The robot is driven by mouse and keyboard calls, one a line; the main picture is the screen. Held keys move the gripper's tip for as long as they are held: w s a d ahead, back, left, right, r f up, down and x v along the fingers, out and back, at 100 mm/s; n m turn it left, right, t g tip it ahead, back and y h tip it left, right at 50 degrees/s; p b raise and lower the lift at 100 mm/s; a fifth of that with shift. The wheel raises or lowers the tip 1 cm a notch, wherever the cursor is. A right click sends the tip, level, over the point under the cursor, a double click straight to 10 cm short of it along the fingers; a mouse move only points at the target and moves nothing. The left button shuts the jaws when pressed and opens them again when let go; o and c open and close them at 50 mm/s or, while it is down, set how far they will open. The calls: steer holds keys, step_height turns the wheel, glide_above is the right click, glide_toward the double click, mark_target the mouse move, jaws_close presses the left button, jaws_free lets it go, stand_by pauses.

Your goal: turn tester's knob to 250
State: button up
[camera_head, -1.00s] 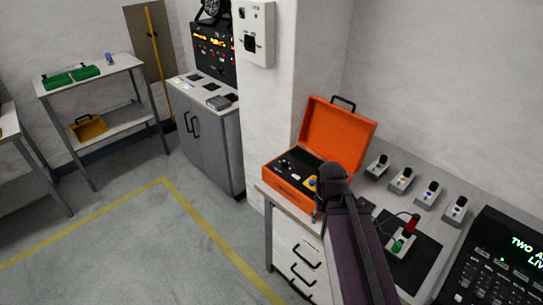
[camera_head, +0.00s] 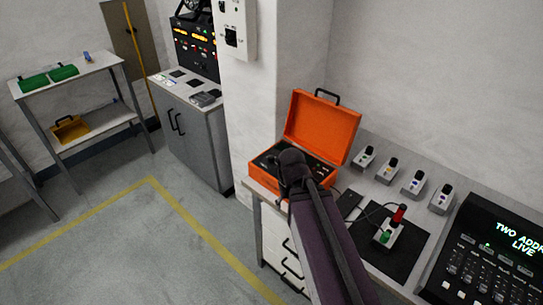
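The tester is an open orange case (camera_head: 317,133) with a dark panel (camera_head: 265,160), on the white bench at the centre. Its lid stands up at the back. My arm comes up from the bottom of the view, and its dark end lies in front of the case's panel. It hides much of the panel, and I cannot make out the knob or its setting. My gripper's fingers are hidden behind the arm's end, so I cannot see whether they are open or touching anything.
A dark mat (camera_head: 408,252) on the bench carries a small grey box with a green plug (camera_head: 384,237) and a red plug (camera_head: 398,214). Several small grey boxes stand along the wall. A black console (camera_head: 490,262) is at the right. The floor at left is clear.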

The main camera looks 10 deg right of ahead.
mark_target(271, 157)
steer(key=w+r+n+p, duration=0.3)
steer(key=w+r+p, duration=0.1)
steer(key=w, duration=1)
steer(key=w+r+n+p, duration=0.4)
steer(key=w+r+p, duration=0.1)
steer(key=w, duration=1)
steer(key=shift+r, duration=0.2)
steer(key=shift+f, duration=0.2)
step_height(271, 157, down, 14)
steer(key=b, duration=1.3)
steer(key=shift+r+b, duration=0.25)
steer(key=shift+b, duration=0.05)
steer(key=shift+s, duration=0.1)
jaws_close()
